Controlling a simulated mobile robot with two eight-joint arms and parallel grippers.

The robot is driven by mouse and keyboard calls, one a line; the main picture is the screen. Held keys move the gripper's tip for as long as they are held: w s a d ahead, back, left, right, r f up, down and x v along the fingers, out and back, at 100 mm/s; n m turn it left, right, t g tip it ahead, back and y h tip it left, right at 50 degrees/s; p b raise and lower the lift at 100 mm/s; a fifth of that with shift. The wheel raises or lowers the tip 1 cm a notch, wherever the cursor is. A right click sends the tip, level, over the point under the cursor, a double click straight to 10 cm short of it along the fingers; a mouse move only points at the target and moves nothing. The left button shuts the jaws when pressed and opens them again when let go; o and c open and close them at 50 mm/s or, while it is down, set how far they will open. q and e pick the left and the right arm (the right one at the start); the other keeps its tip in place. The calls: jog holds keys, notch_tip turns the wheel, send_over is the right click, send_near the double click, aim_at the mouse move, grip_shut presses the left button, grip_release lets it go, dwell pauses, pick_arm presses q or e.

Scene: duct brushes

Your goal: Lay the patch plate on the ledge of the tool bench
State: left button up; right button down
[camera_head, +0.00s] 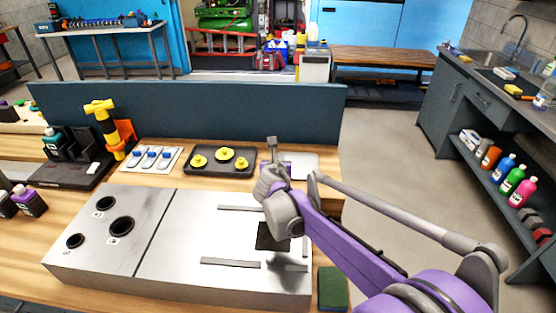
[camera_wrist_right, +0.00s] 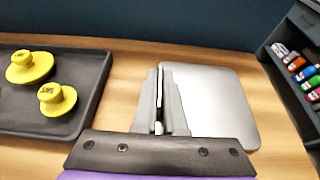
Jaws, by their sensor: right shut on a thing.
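The patch plate (camera_wrist_right: 215,105) is a flat, silvery-grey plate with rounded corners. In the head view, the plate (camera_head: 304,165) shows as a pale shape partly hidden behind my right gripper (camera_head: 272,148). In the right wrist view, my right gripper (camera_wrist_right: 161,100) is shut on the plate's left edge. The plate is over the wooden top of the tool bench (camera_head: 60,222), right of the dark tray; whether it touches the wood I cannot tell. My left gripper is in neither view.
A dark tray (camera_head: 190,170) with yellow knobs sits left of the plate. A metal duct box (camera_head: 185,240) with round holes and a dark square opening (camera_head: 272,236) stands in front. A blue-grey panel (camera_head: 190,115) rises behind. A green pad (camera_head: 332,288) lies at front right.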

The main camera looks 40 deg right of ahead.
jog(key=shift+f, duration=0.1)
jog(key=shift+f, duration=0.15)
jog(key=c, duration=1)
grip_release()
jog(key=shift+r, duration=0.2)
jog(key=shift+s+a+r, duration=0.15)
jog(key=p+v, duration=0.1)
jog(key=v, duration=1)
jog(key=shift+s+a, duration=0.15)
jog(key=shift+s, duration=0.1)
